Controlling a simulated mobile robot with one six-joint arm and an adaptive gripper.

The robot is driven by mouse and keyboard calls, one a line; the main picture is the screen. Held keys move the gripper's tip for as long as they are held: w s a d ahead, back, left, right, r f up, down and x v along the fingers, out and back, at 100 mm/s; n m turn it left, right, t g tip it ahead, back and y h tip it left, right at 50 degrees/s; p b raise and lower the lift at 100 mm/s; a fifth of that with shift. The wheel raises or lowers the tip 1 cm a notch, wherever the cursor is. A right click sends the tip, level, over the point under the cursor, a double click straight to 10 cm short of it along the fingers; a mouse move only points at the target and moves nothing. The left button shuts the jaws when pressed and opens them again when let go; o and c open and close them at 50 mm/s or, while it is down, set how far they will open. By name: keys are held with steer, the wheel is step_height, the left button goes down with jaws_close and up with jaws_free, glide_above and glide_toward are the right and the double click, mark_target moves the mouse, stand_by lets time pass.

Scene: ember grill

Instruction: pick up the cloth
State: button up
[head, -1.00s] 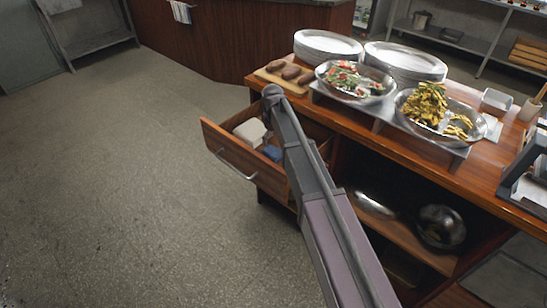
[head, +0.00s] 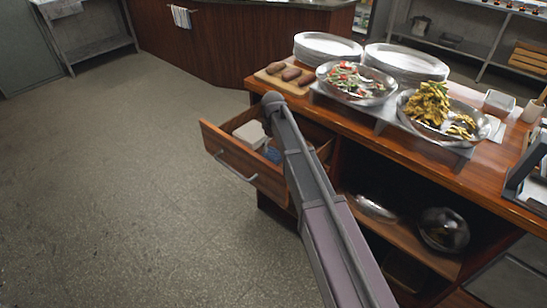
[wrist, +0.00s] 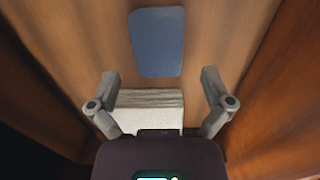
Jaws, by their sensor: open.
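The open drawer (head: 238,160) holds two cloth-like things. One is a flat blue piece with rounded corners (wrist: 157,42); it also shows in the head view (head: 272,154). The other is a white layered stack (wrist: 150,108), which also shows in the head view (head: 249,132). I cannot tell for sure which is the cloth. My gripper (wrist: 160,76) is open and empty over the drawer, its fingers on either side of the white stack's far edge. The blue piece lies ahead of the fingertips. In the head view my arm hides the gripper and part of the drawer.
Drawer walls rise at left and right in the wrist view. The counter (head: 480,170) beside the drawer carries plate stacks (head: 328,44), food bowls (head: 355,84) and a board with brown pieces (head: 284,76). The floor at left is clear.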

mark_target(274, 153)
steer(key=shift+f+b, duration=1.8)
steer(key=shift+f, duration=0.25)
steer(key=shift+d, duration=0.1)
steer(key=c, duration=0.9)
steer(key=shift+r, duration=0.1)
step_height(274, 153, up, 10)
steer(key=p, duration=1)
